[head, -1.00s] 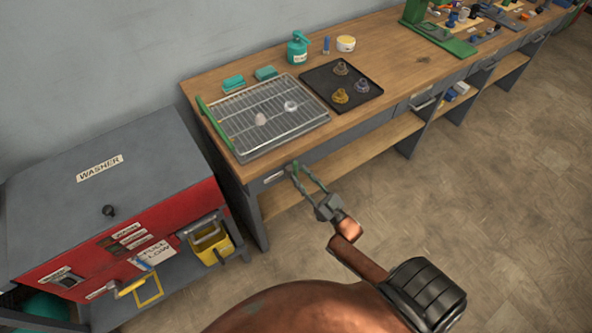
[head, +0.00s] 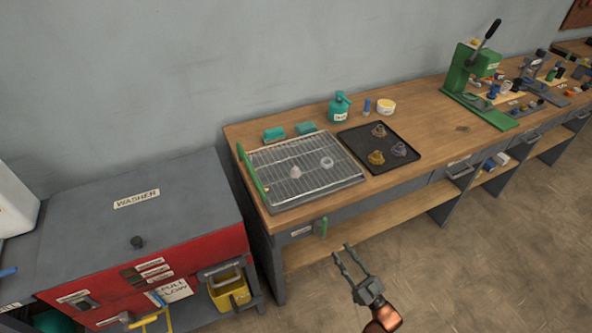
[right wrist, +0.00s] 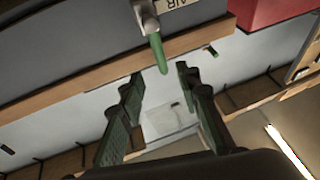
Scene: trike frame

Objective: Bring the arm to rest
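My right gripper (head: 343,250) is in front of the workbench's front edge, over the floor side. Its two fingers are apart, with nothing between them in the head view. In the right wrist view the open green-padded fingers (right wrist: 158,90) frame empty space. A small green lever (head: 320,227) hangs down from the bench front, beside a label; it also shows in the right wrist view (right wrist: 158,52), just beyond the fingertips and apart from them. My left gripper is in neither view.
The bench (head: 290,222) bears a wire rack tray (head: 262,192) with two small parts and a black tray (head: 352,138) with three parts. A red and grey washer (head: 190,205) stands at left. Open floor (head: 480,270) lies at right.

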